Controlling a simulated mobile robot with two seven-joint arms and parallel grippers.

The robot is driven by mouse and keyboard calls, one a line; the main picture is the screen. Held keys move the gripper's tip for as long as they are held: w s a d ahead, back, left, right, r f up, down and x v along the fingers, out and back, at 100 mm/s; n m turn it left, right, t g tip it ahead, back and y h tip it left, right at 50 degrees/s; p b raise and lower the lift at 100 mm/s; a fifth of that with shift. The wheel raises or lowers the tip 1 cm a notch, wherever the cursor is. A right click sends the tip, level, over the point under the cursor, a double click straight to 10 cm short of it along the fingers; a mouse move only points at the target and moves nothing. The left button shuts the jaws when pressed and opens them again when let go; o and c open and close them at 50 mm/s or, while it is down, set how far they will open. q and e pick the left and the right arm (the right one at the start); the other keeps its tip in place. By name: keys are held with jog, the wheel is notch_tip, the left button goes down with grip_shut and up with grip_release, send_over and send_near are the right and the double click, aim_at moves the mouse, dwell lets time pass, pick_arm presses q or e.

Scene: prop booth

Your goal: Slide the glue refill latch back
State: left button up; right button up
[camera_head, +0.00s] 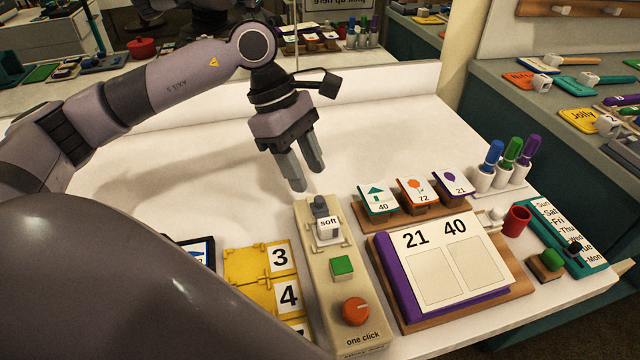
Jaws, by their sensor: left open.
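A beige panel (335,265) stands on the white table. At its far end is a latch-like slider (320,205) with a grey knob and a white block marked "soft" (328,228). No glue label is readable on it. My right gripper is not in view.
Yellow number cards (262,265) lie left of the panel. Right of it are a purple-edged book (408,284), a wooden card rack (425,213), capped markers (508,162) and a red cup (516,221). The white tabletop (190,185) behind is clear.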

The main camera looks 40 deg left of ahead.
aim_at(318, 198)
pick_arm(q)
jog(key=x, duration=0.5)
jog(key=shift+r, duration=0.1)
grip_shut()
jog(key=shift+w+a+b, duration=0.45)
jog(key=shift+w+a, duration=0.1)
jog(key=shift+a, duration=0.05)
jog(key=shift+w+a, duration=0.15)
jog(key=shift+a, duration=0.05)
grip_release()
jog(key=v, duration=0.7)
